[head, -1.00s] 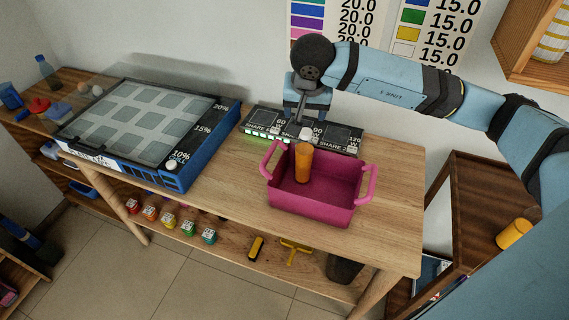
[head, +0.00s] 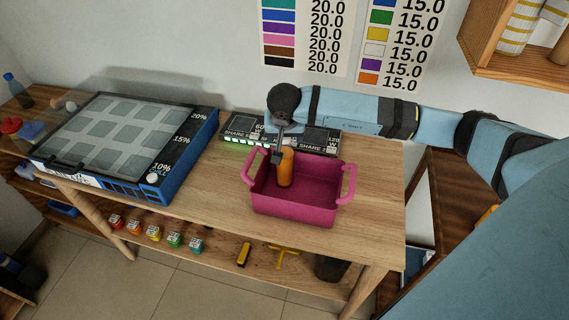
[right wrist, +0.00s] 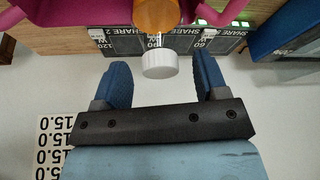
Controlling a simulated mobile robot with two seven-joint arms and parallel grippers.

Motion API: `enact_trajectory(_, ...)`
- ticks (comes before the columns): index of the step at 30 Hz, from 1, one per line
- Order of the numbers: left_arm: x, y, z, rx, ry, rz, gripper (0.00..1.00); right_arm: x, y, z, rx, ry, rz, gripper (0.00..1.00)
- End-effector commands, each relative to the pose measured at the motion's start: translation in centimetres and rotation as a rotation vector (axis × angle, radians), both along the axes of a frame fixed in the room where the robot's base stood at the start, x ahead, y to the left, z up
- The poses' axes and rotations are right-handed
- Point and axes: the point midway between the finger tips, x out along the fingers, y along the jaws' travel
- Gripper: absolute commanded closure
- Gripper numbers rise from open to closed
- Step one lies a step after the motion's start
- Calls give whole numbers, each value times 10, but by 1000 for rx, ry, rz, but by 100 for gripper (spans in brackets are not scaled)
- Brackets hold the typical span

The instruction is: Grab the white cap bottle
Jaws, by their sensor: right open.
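The bottle is an orange cylinder (head: 285,170) standing in the pink basket (head: 300,208), towards its left back part. My right gripper (head: 281,146) is at the bottle's top in the head view, reaching from behind, and hides the cap there. In the right wrist view the white cap (right wrist: 159,64) shows at the end of the orange body (right wrist: 156,16). The two blue fingers of my right gripper (right wrist: 161,66) stand wide apart, one on each side of the cap, with a gap on both sides. My left gripper is not in view.
The basket stands on a wooden table (head: 215,185) with upright handles (head: 349,185) at both ends. Dark signs (head: 240,127) stand behind it. A blue-framed panel (head: 180,165) fills the table's left part. Table surface is free between panel and basket.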

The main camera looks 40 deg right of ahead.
Motion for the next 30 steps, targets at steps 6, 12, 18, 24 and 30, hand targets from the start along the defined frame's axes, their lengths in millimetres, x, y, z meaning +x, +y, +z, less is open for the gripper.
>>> enact_trajectory(6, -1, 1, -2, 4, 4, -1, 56, 5, -3, -14, 0, -1, 0, 33)
enact_trajectory(12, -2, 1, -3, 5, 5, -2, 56, 5, -3, -14, 0, -1, 0, 38)
enact_trajectory(18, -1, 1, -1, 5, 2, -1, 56, 5, -3, -14, 0, -1, 0, 84)
enact_trajectory(24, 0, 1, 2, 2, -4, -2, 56, 6, -3, -13, 1, -3, 0, 100)
enact_trajectory(30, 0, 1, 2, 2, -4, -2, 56, 6, -3, -12, 1, -3, 0, 100)
